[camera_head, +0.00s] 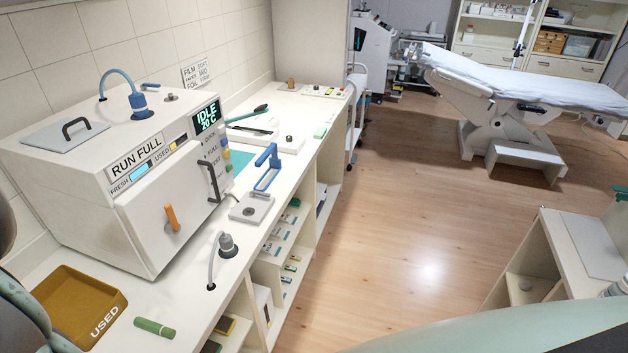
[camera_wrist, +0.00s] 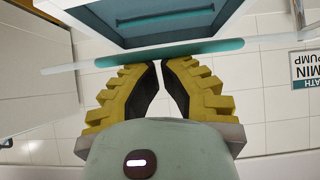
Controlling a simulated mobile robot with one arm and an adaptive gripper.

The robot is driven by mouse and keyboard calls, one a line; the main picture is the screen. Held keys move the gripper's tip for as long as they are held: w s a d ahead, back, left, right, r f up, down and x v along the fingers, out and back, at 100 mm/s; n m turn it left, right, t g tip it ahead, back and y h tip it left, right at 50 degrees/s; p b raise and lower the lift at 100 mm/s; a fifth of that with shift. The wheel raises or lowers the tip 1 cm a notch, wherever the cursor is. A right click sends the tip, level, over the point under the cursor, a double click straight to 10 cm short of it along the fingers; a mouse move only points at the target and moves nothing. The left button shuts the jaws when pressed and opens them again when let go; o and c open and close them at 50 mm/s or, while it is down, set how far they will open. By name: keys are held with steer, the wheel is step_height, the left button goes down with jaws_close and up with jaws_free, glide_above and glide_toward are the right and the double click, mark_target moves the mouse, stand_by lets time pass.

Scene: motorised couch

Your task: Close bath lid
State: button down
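In the wrist view, my gripper (camera_wrist: 160,64) has yellow ribbed fingers with dark inner pads. The tips come nearly together, with only a narrow gap and nothing visible between them. The gripper and this lid do not show in the head view.
In the head view, a white processor (camera_head: 155,205) with a handled top plate (camera_head: 90,136) stands on the left counter. A brown tray (camera_head: 75,300) lies in front of it. A couch (camera_head: 530,88) stands at the back. The wooden floor between is clear. A wall sign (camera_wrist: 305,70) shows at right in the wrist view.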

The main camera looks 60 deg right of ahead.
step_height(320, 180, down, 9)
steer(key=s+t+b, duration=0.1)
steer(key=s+b, duration=0.1)
steer(key=b, duration=0.5)
steer(key=shift+d+t, duration=0.25)
steer(key=shift+t, duration=0.05)
steer(key=shift+f, duration=0.2)
